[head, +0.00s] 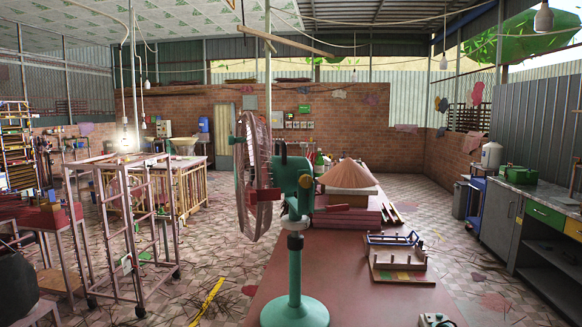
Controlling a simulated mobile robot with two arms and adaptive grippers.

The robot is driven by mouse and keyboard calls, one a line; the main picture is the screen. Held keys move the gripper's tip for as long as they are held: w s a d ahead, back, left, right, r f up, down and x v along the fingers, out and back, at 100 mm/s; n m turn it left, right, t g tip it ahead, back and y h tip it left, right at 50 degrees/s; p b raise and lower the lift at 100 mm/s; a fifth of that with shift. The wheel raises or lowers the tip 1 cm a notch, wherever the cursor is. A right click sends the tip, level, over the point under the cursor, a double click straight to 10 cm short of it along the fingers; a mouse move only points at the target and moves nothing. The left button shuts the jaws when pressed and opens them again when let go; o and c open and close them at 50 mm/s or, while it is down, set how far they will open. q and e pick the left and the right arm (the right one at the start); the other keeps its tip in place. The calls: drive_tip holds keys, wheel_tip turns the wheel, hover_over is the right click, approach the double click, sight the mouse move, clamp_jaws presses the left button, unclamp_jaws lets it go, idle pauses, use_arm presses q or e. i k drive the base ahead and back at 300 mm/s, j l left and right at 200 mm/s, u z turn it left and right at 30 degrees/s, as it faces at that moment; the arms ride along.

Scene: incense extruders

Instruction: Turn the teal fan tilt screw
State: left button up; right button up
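A teal pedestal fan (295,262) stands upright on the red table (380,300), near the middle of the head view. Its round grille (252,175) faces left and is seen nearly edge-on. The teal motor housing (298,172) sits to the right of the grille. A small round knob-like part (305,182) shows on the housing's side. I cannot tell for sure whether it is the tilt screw. Neither of my grippers shows in this view.
A brown cone-shaped heap (347,174) stands behind the fan on the table. A wooden rack with pegs (398,262) lies to its right. A metal frame trolley (135,235) stands left, on the tiled floor. The table front right of the fan is mostly clear.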

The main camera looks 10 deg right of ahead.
sight(304, 181)
drive_tip(key=i+j+z, duration=0.1)
drive_tip(key=z, duration=0.35)
drive_tip(key=i+j+z, duration=0.15)
drive_tip(key=z, duration=0.3)
drive_tip(key=i+j+z, duration=0.1)
drive_tip(key=z, duration=0.35)
drive_tip(key=j, duration=0.1)
